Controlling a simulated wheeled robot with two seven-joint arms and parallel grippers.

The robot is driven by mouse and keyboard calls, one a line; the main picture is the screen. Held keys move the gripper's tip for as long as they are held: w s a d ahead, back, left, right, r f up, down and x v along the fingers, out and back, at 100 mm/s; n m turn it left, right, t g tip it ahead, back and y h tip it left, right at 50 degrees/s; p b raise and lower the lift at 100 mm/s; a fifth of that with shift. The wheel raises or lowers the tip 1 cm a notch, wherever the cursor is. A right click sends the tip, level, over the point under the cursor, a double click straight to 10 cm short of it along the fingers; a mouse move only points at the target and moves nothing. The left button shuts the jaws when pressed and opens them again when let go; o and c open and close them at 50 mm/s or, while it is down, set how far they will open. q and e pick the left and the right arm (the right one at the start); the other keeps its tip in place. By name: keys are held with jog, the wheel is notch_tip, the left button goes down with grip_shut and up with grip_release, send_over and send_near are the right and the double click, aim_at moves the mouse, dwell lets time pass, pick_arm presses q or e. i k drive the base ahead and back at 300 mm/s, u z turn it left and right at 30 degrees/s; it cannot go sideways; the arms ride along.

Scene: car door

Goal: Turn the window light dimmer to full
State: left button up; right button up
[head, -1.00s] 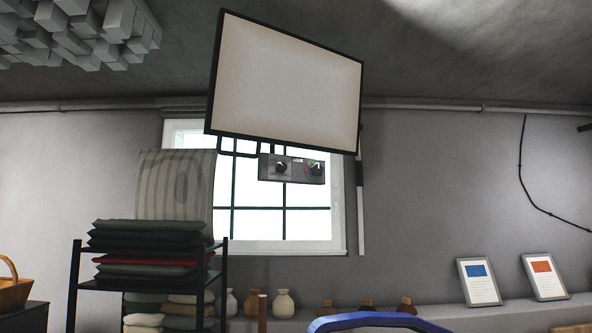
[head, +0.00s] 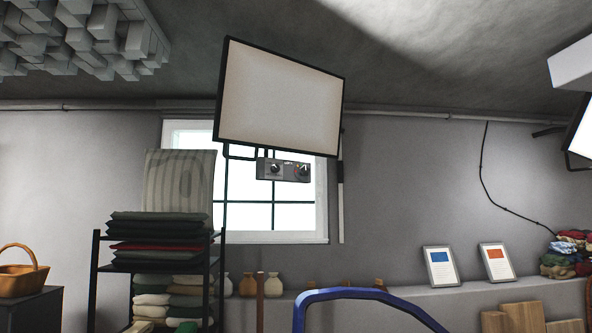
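A large light panel (head: 279,98) with a black frame hangs in front of the window (head: 272,215). Below it is a grey control box (head: 284,170) with two dark round knobs. The left knob (head: 275,168) and the right knob (head: 303,172), which has small coloured marks around it, both show. Their exact settings are too small to read. Neither of my grippers is in the head view, and nothing touches the box or the knobs.
A blue curved bar (head: 366,294) rises at the bottom centre. A black rack (head: 95,270) with stacked cushions stands at the left, beside a basket (head: 22,279). A ledge (head: 400,298) with vases and two framed cards runs along the wall. Another light shows at the far right.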

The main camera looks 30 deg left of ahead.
aim_at(275, 168)
jog(key=z, duration=0.5)
jog(key=i, duration=1.15)
jog(key=u, duration=0.4)
